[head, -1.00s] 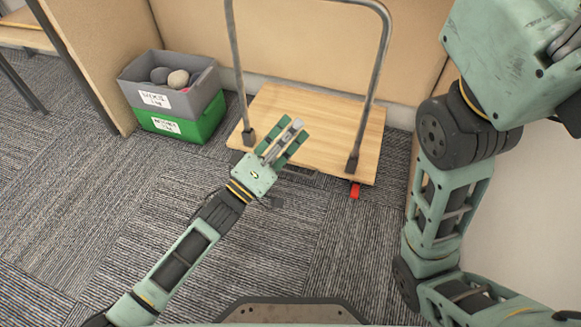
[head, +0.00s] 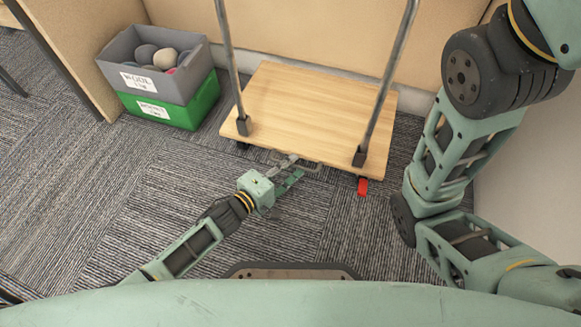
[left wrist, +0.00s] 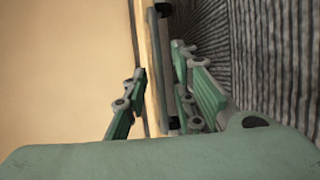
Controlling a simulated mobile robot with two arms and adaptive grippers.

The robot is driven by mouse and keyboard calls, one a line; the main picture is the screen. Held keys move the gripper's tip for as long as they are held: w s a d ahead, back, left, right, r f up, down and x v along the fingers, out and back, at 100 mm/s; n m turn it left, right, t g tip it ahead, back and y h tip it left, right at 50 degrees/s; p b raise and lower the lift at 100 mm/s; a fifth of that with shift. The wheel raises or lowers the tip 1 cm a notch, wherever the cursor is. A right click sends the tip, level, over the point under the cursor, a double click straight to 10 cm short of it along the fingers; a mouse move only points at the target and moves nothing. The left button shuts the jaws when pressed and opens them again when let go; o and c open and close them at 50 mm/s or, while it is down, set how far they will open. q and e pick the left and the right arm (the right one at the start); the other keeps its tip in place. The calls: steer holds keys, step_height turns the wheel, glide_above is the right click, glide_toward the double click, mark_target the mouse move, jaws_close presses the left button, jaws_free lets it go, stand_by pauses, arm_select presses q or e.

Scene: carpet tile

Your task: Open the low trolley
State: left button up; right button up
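The low trolley (head: 310,105) has a flat light-wood deck, upright metal tubes and casters, and stands against the tan partition. A thin grey bar handle (head: 308,164) runs along its near edge. My left gripper (head: 294,169) is at this near edge, by the bar. In the left wrist view the gripper (left wrist: 160,72) is open. One finger is on the deck side and the other on the carpet side, with the deck edge and a dark bar (left wrist: 154,60) between them. Contact cannot be told. My right gripper is out of view; only my right arm links show.
A grey bin (head: 150,75) with several round objects sits on a green bin (head: 172,115) left of the trolley. A red pedal (head: 363,186) sticks out by the trolley's near right caster. Striped carpet (head: 110,210) in front is clear.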

arm_select(q)
steer(key=shift+w+d, duration=0.3)
steer(key=shift+w, duration=0.05)
steer(key=shift+c, duration=0.4)
jaws_close()
